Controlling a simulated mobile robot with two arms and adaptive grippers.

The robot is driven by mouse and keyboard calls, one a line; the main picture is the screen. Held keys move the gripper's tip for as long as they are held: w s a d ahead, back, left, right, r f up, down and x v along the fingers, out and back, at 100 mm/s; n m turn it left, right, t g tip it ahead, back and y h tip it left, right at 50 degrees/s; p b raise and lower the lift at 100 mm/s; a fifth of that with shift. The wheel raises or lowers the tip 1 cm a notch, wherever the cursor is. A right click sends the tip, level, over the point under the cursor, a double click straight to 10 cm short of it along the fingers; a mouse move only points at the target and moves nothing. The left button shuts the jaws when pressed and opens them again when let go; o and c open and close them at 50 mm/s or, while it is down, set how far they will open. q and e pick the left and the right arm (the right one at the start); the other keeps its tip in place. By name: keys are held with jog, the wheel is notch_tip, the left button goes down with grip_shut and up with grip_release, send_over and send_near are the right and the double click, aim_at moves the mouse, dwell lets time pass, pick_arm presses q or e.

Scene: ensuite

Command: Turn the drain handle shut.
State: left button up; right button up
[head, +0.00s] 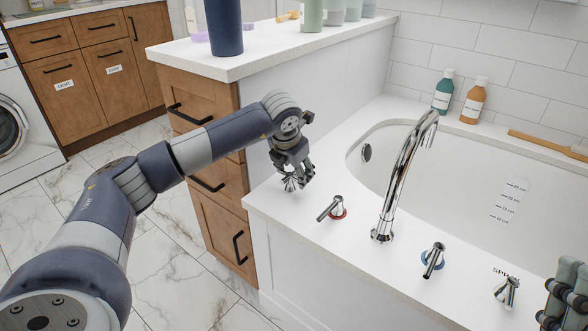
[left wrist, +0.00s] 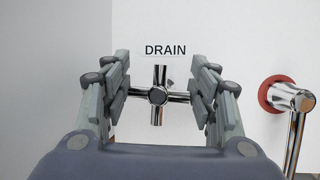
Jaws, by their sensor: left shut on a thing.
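The drain handle (left wrist: 158,96) is a chrome cross-shaped knob below the word DRAIN in the left wrist view. One arm of the cross points up and two point sideways toward my fingers. In the head view the handle (head: 289,184) stands on the white tub deck, partly hidden by my gripper. My left gripper (head: 295,172) is over it, fingers down, shut on the handle with a finger on each side. My right gripper (head: 566,295) shows only in part at the lower right edge, away from the handle.
A red-ringed lever tap (head: 332,209) is close beside the drain handle. The tall chrome spout (head: 403,170), a blue-ringed lever (head: 433,260) and a spray knob (head: 507,291) stand farther along the deck. A wooden drawer cabinet (head: 215,200) is on the left. The tub (head: 460,180) looks empty.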

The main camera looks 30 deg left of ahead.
pick_arm(q)
jog(key=m+h+p, duration=0.1)
jog(key=m, duration=0.1)
jog(key=m+p, duration=0.1)
jog(key=m, duration=0.1)
jog(key=shift+s+r+h, duration=0.1)
jog(key=shift+r+h, duration=0.05)
jog(key=shift+h, duration=0.25)
jog(key=m+p, duration=0.1)
jog(key=m, duration=0.1)
jog(key=m+h, duration=0.1)
jog(key=m, duration=0.1)
jog(key=shift+s+d+h+p, duration=0.1)
jog(key=shift+d+h+p, duration=0.1)
jog(key=shift+h+p, duration=0.15)
jog(key=shift+m, duration=0.3)
pick_arm(e)
jog(key=w+f+g+h, duration=0.2)
jog(key=w+f+g, duration=0.2)
jog(key=f, duration=0.4)
jog(key=w+f+g+h, duration=0.2)
jog(key=w+f+g, duration=0.2)
jog(key=f+g, duration=0.2)
jog(key=shift+f+g, duration=0.4)
jog(key=shift+f, duration=0.85)
jog(key=shift+d, duration=0.1)
pick_arm(q)
jog(key=o, duration=1)
